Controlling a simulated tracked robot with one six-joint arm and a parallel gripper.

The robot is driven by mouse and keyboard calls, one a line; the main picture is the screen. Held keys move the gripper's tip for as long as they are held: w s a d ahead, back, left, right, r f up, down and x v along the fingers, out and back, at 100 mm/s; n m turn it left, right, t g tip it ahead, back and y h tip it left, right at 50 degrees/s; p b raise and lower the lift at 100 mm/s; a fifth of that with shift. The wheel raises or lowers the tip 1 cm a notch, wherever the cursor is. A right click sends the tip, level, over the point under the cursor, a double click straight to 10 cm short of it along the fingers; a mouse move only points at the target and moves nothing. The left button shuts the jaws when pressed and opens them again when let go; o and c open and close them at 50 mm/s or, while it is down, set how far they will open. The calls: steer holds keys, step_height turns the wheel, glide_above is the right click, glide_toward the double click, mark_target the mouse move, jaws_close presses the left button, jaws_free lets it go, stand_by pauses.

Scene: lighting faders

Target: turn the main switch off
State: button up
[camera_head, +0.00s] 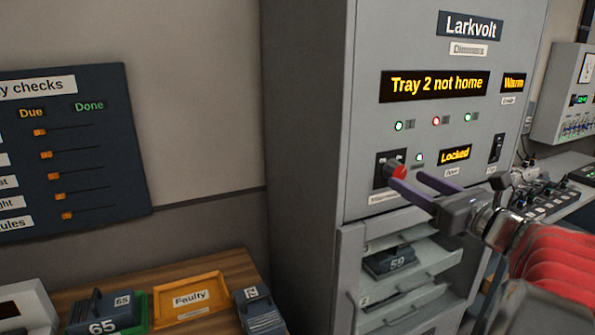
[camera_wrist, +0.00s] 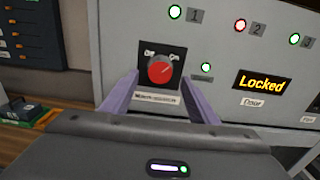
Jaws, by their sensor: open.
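The main switch is a red rotary knob (camera_wrist: 161,70) on a dark plate marked Off at left and On at right, and its pointer leans toward On. In the head view the knob (camera_head: 399,172) sits low on the front of the grey Larkvolt cabinet (camera_head: 368,104). My gripper (camera_head: 407,182) is open in front of the switch. In the wrist view its two purple fingers (camera_wrist: 160,88) stand left and right of the knob, with space between. I cannot tell from these views whether either finger touches the knob.
Amber displays read "Tray 2 not home" (camera_head: 435,84) and "Locked" (camera_head: 455,154). Below, a tray with module 59 (camera_head: 389,262) sticks out of the cabinet. A wooden bench at lower left holds an orange Faulty tray (camera_head: 189,318) and modules. A checks board (camera_head: 100,166) hangs at left.

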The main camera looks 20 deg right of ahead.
mark_target(400, 176)
steer(key=shift+w+a, duration=0.1)
steer(key=shift+w, duration=1.95)
steer(key=shift+c, duration=0.4)
steer(key=c, duration=0.9)
steer(key=shift+a, duration=0.15)
steer(key=shift+c, duration=0.3)
